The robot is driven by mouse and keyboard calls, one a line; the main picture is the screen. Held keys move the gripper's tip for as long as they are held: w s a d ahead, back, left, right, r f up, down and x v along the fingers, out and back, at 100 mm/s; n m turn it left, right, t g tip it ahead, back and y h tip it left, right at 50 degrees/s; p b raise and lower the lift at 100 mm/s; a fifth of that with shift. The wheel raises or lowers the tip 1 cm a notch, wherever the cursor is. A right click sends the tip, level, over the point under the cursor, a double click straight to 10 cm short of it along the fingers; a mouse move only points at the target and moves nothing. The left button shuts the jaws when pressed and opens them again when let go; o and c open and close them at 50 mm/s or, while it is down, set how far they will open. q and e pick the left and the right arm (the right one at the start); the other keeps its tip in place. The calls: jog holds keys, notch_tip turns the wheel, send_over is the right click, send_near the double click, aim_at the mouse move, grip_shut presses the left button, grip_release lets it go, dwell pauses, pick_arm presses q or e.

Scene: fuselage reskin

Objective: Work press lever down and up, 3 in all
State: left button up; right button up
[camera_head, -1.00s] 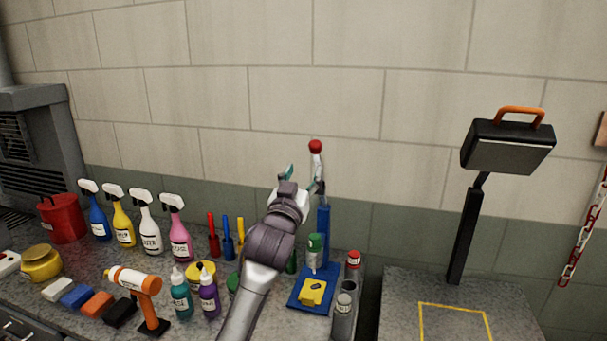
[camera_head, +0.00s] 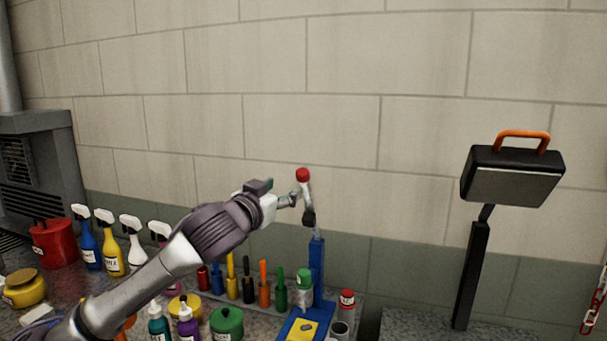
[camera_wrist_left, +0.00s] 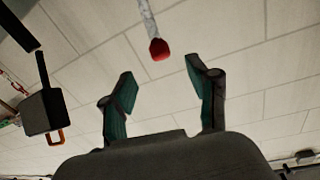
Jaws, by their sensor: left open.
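The press lever (camera_head: 308,197) stands raised, nearly upright, with a red knob (camera_head: 302,174) at its top. It rises from the blue press (camera_head: 317,268), whose base (camera_head: 287,331) holds a yellow block (camera_head: 304,330) and a green-topped part (camera_head: 304,279). My left gripper (camera_head: 294,196) is at the lever's left side, just below knob height. In the left wrist view the gripper (camera_wrist_left: 162,95) is open and empty; the red knob (camera_wrist_left: 159,49) lies beyond and between its fingertips. Whether a finger touches the lever is unclear. My right gripper is out of view.
Spray bottles (camera_head: 112,253) and a red pot (camera_head: 53,243) stand at the left. Several coloured-handled tools (camera_head: 247,285) stand in a row left of the press. A black lamp-like stand with orange handle (camera_head: 512,168) is at the right.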

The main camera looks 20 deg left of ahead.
aim_at(300, 178)
pick_arm(q)
jog(key=w+p, duration=0.1)
jog(key=w, duration=0.2)
jog(key=w+d+p, duration=0.1)
jog(key=w, duration=0.2)
jog(key=w+p, duration=0.1)
jog(key=w, duration=0.2)
jog(key=shift+w+d+r+p, duration=0.15)
jog(key=shift+w+d+p, duration=0.1)
jog(key=shift+w+p, duration=0.15)
jog(key=shift+w+d, duration=0.1)
jog(key=shift+w, duration=0.4)
grip_shut()
